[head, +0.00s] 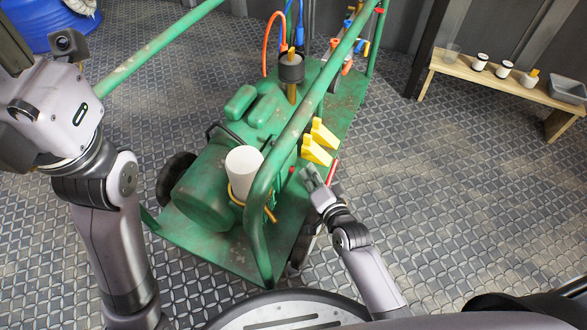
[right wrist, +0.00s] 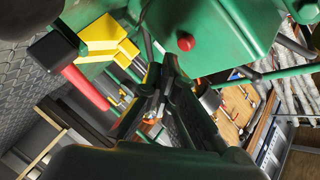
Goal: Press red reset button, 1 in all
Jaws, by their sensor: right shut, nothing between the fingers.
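The red reset button (right wrist: 186,42) is a small round knob on the face of a green box (right wrist: 225,25) in the right wrist view. In the head view a small red spot (head: 291,170) on the green machine, left of my right gripper, seems to be it. My right gripper (head: 308,177) is shut and empty beside the machine, below the yellow levers. In the right wrist view its dark fingers (right wrist: 158,85) point up toward the box, below and left of the button, with no visible contact. My left arm is at the left; its fingers are out of view.
Yellow levers (head: 319,142) and a red-handled lever (head: 333,172) are close to my right gripper.

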